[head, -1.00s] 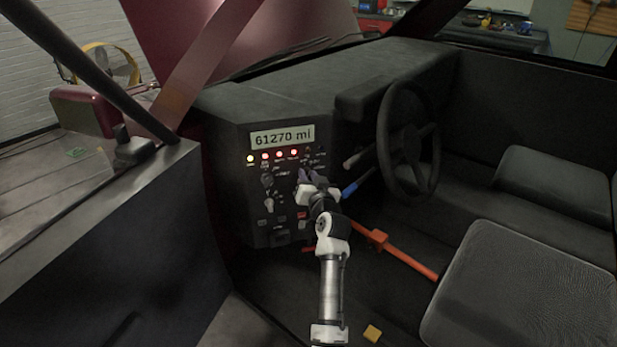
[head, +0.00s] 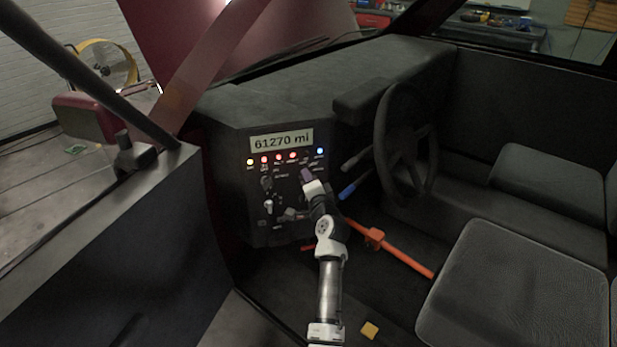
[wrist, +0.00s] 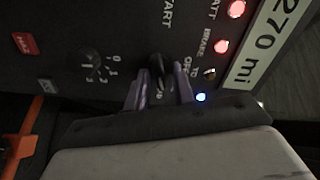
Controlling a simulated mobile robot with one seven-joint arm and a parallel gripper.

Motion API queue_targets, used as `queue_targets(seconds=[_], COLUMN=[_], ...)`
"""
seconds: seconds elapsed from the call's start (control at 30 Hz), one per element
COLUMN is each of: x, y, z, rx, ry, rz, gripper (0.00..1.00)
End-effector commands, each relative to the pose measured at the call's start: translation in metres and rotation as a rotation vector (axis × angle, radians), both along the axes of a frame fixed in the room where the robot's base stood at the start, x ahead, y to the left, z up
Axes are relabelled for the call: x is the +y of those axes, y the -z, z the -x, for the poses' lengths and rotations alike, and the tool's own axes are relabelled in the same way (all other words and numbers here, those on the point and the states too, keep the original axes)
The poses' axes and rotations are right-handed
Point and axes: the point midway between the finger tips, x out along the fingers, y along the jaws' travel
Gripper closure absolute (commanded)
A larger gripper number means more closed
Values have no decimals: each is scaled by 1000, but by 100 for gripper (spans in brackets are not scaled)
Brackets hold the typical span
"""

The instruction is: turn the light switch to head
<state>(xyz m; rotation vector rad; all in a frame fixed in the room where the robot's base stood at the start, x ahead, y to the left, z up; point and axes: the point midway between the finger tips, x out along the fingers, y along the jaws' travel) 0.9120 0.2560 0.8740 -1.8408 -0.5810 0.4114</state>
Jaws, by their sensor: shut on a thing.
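The light switch is a small dark knob (wrist: 157,66) on the black dash panel (head: 245,220), seen in the wrist view between two purple fingertips. My gripper (wrist: 160,88) is shut on this knob, one finger on each side. The knob's exact pointing direction is hard to tell, as the fingers cover part of it. An "OFF" label lies just right of it in the wrist view. In the head view my gripper (head: 308,178) is at the panel's upper right, hiding the knob. A blue lamp (head: 320,151) is lit near it, also in the wrist view (wrist: 200,97).
The mileage display (head: 281,140) sits above a row of lit red lamps. A numbered dial (wrist: 90,66) is beside the switch. An orange bar (head: 400,258) runs below.

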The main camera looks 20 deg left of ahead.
Motion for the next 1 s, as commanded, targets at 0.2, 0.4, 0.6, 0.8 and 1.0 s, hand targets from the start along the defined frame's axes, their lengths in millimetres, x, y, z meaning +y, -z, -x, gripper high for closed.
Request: queue_targets(seconds=[0.2,0.4,0.6,0.8,1.0], x=[0,0,0,0,0], y=[1,2,2,2,2], z=[0,0,0,0,0], rx=[66,96,105,105,105], ry=[-1,0,0,1,0], rz=[-89,-133,-146,-147,-146], gripper=[98,98,98,98,67])
